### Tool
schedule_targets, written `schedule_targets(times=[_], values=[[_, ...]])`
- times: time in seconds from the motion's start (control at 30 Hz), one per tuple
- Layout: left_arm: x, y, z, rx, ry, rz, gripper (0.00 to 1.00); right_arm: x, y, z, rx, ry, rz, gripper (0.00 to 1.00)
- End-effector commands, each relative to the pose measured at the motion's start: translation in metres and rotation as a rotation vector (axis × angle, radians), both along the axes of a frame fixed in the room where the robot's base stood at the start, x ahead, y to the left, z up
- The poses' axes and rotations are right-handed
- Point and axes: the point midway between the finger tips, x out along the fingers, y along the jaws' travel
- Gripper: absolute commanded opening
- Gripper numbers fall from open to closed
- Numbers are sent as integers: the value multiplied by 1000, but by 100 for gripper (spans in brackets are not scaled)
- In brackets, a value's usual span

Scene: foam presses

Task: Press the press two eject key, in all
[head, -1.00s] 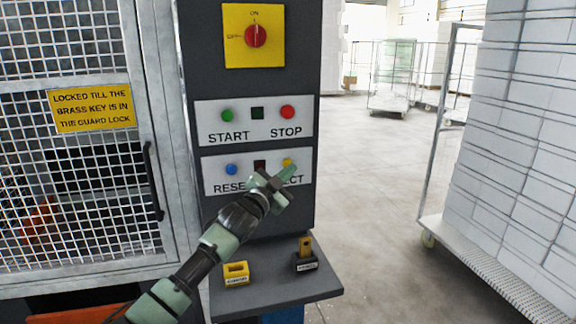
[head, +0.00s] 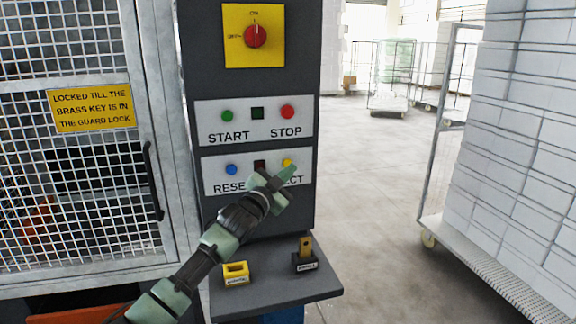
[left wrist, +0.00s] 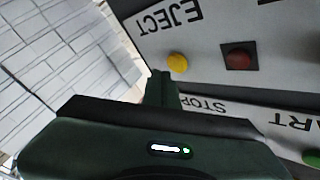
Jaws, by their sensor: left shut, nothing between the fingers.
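The yellow eject key (head: 287,163) sits on the lower white plate (head: 215,166) of the grey control panel, above the partly covered word EJECT. In the left wrist view the yellow key (left wrist: 178,63) shows beside the full word EJECT. My left gripper (head: 291,171) is shut and empty, its tips just below and in front of the key in the head view. In the left wrist view my fingertips (left wrist: 161,76) are close beside the key; I cannot tell whether they touch the panel. My right gripper is not in view.
A blue button (head: 231,169) and a dark red lamp (head: 260,165) share the plate. Above are the green start (head: 227,116) and red stop (head: 287,112) buttons and a red rotary switch (head: 256,36). A shelf (head: 275,287) below holds a yellow block (head: 236,273) and brass key (head: 305,247).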

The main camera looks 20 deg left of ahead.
Motion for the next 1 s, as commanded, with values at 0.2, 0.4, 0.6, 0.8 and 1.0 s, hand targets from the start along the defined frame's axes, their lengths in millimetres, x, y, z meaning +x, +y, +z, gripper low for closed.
schedule_targets(times=[0.2, 0.4, 0.6, 0.8, 1.0], values=[[0, 0, 0, 0, 0, 0, 0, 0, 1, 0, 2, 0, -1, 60], [0, 0, 0, 0, 0, 0, 0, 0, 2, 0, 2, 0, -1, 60], [0, 0, 0, 0, 0, 0, 0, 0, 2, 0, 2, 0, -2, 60], [4, 3, 1, 0, 1, 1, 0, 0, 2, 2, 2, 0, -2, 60], [7, 5, 1, 0, 0, 0, 0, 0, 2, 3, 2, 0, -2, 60]])
